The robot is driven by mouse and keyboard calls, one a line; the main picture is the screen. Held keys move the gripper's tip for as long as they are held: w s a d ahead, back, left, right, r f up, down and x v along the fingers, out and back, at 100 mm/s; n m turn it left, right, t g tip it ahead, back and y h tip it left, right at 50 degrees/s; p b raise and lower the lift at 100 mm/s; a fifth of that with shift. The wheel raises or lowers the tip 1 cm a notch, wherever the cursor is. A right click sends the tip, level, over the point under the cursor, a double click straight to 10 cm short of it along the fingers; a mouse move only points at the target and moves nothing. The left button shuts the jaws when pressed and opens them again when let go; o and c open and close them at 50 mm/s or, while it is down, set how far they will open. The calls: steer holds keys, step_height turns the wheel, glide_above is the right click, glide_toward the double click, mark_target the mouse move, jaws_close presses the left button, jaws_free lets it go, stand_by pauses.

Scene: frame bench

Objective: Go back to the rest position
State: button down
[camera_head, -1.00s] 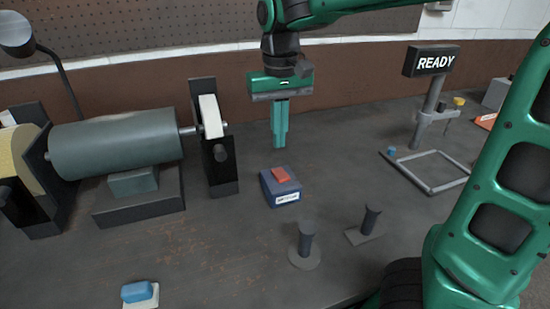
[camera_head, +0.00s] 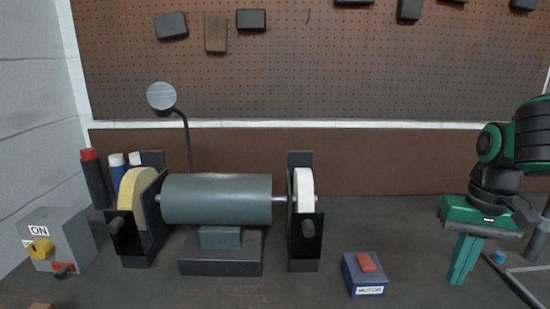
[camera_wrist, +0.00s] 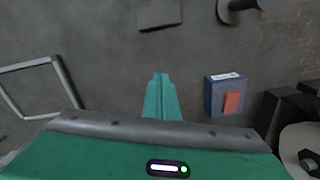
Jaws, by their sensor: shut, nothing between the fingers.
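My gripper (camera_head: 463,259) is at the right of the head view, pointing down above the bench, with its two green fingers together and nothing between them. It also shows in the wrist view (camera_wrist: 160,90), fingers shut. A blue box with a red button (camera_head: 366,274) sits on the bench to the left of my gripper. The same box shows right of the fingers in the wrist view (camera_wrist: 224,94). The fingers are apart from it.
A bench grinder (camera_head: 217,199) stands left of the box, with a lamp (camera_head: 162,96) behind it. A switch box with a yellow knob (camera_head: 68,240) is at far left. A grey square frame (camera_wrist: 38,88) lies beside my gripper. A pegboard wall (camera_head: 300,70) closes the back.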

steer(key=s+d+f+m, duration=0.1)
steer(key=s, duration=0.3)
steer(key=s+d+f+m, duration=0.1)
steer(key=s+d+f, duration=0.1)
steer(key=s, duration=0.2)
steer(key=s+d+f+m, duration=0.1)
steer(key=s+d+f, duration=0.1)
steer(key=s, duration=0.2)
steer(key=shift+s+d, duration=0.15)
steer(key=shift+s, duration=0.1)
steer(key=shift+w, duration=0.15)
steer(key=shift+w+d+f+h, duration=0.1)
steer(key=shift+w+f+h, duration=0.15)
steer(key=shift+w, duration=0.25)
